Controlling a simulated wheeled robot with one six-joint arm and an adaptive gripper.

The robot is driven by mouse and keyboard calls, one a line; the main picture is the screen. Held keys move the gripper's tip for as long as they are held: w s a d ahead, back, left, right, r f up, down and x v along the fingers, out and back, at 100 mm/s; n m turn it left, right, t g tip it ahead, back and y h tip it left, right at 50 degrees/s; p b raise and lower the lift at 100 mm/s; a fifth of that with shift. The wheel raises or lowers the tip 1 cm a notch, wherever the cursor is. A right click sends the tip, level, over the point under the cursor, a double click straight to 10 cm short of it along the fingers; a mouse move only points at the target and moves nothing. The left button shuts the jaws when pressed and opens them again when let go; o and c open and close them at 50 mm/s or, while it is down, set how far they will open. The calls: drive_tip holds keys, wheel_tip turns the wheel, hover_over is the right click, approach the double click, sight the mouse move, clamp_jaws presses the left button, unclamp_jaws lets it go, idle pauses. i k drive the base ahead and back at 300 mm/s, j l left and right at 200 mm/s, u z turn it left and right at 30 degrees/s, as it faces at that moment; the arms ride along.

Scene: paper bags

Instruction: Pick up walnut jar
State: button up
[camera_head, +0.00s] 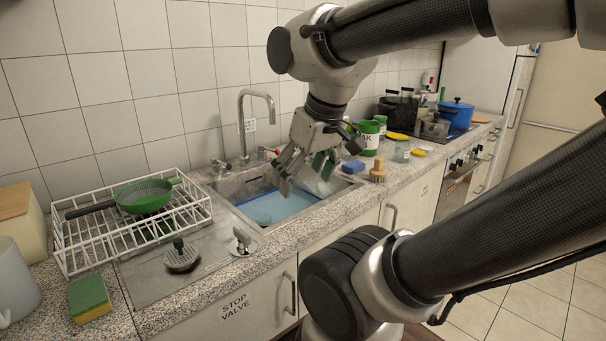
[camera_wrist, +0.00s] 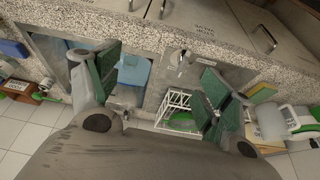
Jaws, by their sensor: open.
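My gripper (camera_head: 303,172) is open and empty above the sink in the head view. Its two green-padded fingers stand wide apart in the wrist view (camera_wrist: 160,88), with nothing between them. No jar shows clearly labelled as walnut. A small clear glass jar (camera_head: 402,151) stands on the counter right of the sink, well apart from my gripper. Another glass jar (camera_head: 381,122) with a green lid stands behind, partly hidden by a green canister (camera_head: 368,140) with partly hidden lettering. I cannot tell which, if any, is the walnut jar.
A blue sponge (camera_head: 353,167) and wooden brush (camera_head: 378,172) sit at the sink's right edge. A blue pot (camera_head: 457,115) stands further right.

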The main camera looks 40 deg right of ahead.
sight(401, 153)
drive_tip(key=l+z, duration=0.25)
drive_tip(key=z, duration=0.2)
drive_tip(key=l+z, duration=0.2)
drive_tip(key=z, duration=0.2)
drive_tip(key=j+z, duration=0.2)
drive_tip(key=z, duration=0.25)
drive_tip(key=k+j+z, duration=0.1)
drive_tip(key=z, duration=0.35)
drive_tip(key=i+l+z, duration=0.2)
drive_tip(key=i+l, duration=0.35)
drive_tip(key=i+l+z, duration=0.2)
drive_tip(key=i+l, duration=0.25)
drive_tip(key=i, duration=0.15)
